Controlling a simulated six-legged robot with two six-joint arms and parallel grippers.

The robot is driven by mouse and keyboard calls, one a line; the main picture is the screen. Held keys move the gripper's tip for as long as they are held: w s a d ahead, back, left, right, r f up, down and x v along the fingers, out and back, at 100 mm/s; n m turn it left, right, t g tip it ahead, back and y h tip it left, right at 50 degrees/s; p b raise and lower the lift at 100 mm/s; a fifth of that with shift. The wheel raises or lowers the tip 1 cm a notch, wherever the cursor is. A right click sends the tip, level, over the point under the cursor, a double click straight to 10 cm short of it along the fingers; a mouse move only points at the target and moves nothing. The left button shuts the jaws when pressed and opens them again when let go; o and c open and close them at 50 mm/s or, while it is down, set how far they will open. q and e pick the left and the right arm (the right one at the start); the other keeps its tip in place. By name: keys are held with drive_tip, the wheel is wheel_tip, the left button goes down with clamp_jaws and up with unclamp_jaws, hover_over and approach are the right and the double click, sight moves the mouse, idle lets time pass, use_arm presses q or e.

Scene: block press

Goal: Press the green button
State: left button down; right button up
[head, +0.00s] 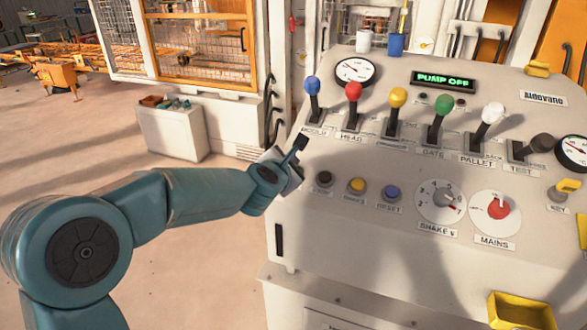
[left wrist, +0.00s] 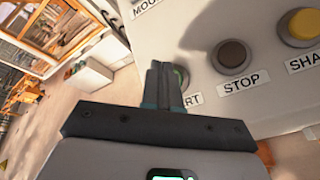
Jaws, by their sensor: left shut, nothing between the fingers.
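My left gripper (head: 301,143) is shut and empty, beside the left edge of the control panel (head: 420,130). In the left wrist view its closed fingers (left wrist: 160,70) point at the panel's left end. A round button (left wrist: 182,76) with a greenish face in a grey ring shows just right of the fingertips, partly hidden by them. Its label is partly covered and ends in "RT". In the head view this button is hidden behind my gripper. I cannot tell whether the fingers touch it. My right gripper is not in view.
Right of it sit a dark STOP button (left wrist: 232,55), a yellow button (head: 357,185) and a blue RESET button (head: 391,193). Levers with coloured knobs stand above, including a green one (head: 444,104). Two dials (head: 440,200) lie further right. Floor left of the panel is open.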

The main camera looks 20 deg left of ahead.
use_arm(q)
drive_tip(key=shift+w+f+b, duration=0.2)
drive_tip(key=shift+f+b, duration=0.2)
drive_tip(key=shift+f, duration=0.05)
drive_tip(key=shift+w+f+b, duration=0.2)
drive_tip(key=shift+f+b, duration=0.25)
idle(0.6)
drive_tip(key=shift+s+r+p, duration=0.25)
drive_tip(key=shift+r+p, duration=0.05)
drive_tip(key=shift+r, duration=0.15)
drive_tip(key=shift+s+r+p, duration=0.2)
drive_tip(key=shift+r+p, duration=0.1)
drive_tip(key=shift+r, duration=0.15)
wheel_tip(320, 180, up, 6)
drive_tip(key=s+p, duration=0.2)
drive_tip(key=p, duration=0.2)
drive_tip(key=shift+s+f, duration=0.25)
drive_tip(key=shift+w+d, duration=0.1)
